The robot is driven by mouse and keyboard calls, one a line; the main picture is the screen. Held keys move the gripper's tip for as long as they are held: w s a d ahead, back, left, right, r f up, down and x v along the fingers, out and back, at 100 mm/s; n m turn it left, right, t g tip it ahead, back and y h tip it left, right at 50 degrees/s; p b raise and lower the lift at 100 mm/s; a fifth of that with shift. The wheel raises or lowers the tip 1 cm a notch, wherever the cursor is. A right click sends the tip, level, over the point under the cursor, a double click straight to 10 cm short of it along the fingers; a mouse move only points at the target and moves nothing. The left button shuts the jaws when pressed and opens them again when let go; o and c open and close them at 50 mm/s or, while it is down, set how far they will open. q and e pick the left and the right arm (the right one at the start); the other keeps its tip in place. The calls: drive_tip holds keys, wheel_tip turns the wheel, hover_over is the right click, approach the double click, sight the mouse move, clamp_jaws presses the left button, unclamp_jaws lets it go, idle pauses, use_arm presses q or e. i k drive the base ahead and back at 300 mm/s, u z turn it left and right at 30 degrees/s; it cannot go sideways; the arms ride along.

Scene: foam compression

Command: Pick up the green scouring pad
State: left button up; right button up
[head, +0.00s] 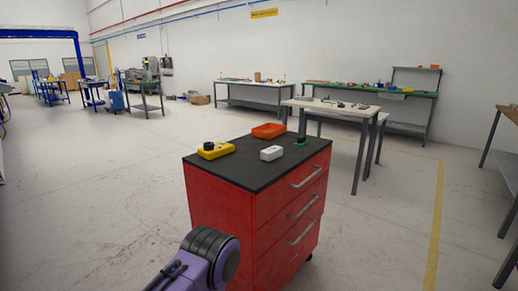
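A small green item (300,144) lies near the right back edge of the black top of a red drawer cabinet (220,203). It may be the green scouring pad, but it is too small to be sure. A small dark thing (301,138) stands on it or just behind it; I cannot tell which. Neither of my grippers is in view. Only a purple and black link of one of my arms shows at the bottom, in front of the cabinet.
On the cabinet top are a yellow item (217,151) with a dark knob, a white box-like item (271,153) and an orange tray (268,131). A light-topped table (335,108) stands behind the cabinet. Open floor (90,200) lies to the left.

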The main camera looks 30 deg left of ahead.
sight(301, 141)
drive_tip(key=u, duration=0.35)
drive_tip(key=k, duration=0.7)
drive_tip(key=z, duration=0.8)
drive_tip(key=i, duration=1.6)
drive_tip(key=u, duration=0.25)
